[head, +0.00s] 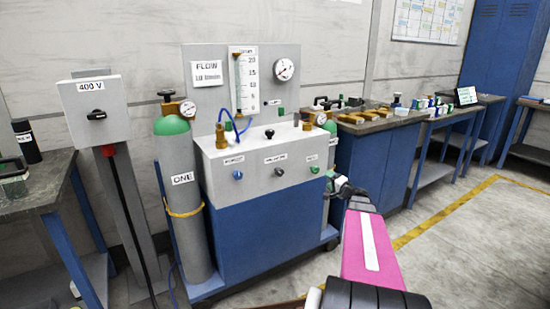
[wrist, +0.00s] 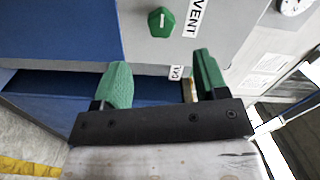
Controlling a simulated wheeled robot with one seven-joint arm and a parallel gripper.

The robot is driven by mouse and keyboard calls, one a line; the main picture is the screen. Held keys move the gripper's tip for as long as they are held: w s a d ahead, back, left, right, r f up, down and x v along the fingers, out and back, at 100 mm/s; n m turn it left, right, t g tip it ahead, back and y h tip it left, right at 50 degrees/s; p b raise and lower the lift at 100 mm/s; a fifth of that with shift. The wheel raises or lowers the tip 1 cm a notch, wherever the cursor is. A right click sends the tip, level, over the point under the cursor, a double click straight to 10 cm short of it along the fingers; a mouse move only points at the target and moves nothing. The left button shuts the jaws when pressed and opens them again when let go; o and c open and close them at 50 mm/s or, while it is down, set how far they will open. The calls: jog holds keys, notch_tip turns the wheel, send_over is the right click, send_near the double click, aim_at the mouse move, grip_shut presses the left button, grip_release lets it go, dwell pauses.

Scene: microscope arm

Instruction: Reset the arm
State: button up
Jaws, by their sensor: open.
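My gripper (wrist: 161,66) shows in the wrist view with its two green fingers spread wide apart and nothing between them. In the head view my gripper (head: 338,185) is small and partly hidden, at the right front corner of the blue and grey flow bench (head: 265,235). My pink arm reaches up to it from the bottom of that view. A green knob (wrist: 161,22) by a VENT label is ahead of the fingers and apart from them. The same green knob (head: 314,170) shows just left of my gripper in the head view.
A grey cylinder (head: 183,185) labelled ONE stands left of the bench, beside a 400 V box (head: 95,110) on a post. A cluttered workbench (head: 370,125) stands behind on the right. The floor (head: 470,255) at right is clear, with a yellow line.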

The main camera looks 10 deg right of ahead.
jog(key=s+a+f+n+g+y, duration=0.1)
jog(key=s+a+f+n+g, duration=0.15)
jog(key=a, duration=0.45)
jog(key=s+a+f+n+g, duration=0.2)
jog(key=s+a+f+g, duration=0.15)
jog(key=a, duration=0.35)
jog(key=s+a+f+n+g+y, duration=0.1)
jog(key=s+a+f+n+g, duration=0.1)
jog(key=a+g, duration=0.35)
jog(key=s+a+f+n+g+h, duration=0.2)
jog(key=s+a+h, duration=0.1)
jog(key=s, duration=0.4)
jog(key=s+a+f+n+g+h, duration=0.2)
jog(key=s+a+f+g+h, duration=0.1)
jog(key=s, duration=0.5)
jog(key=shift+s+a+f+h, duration=0.15)
jog(key=shift+a+f+h, duration=0.1)
jog(key=shift+a+h, duration=0.7)
jog(key=shift+d, duration=0.2)
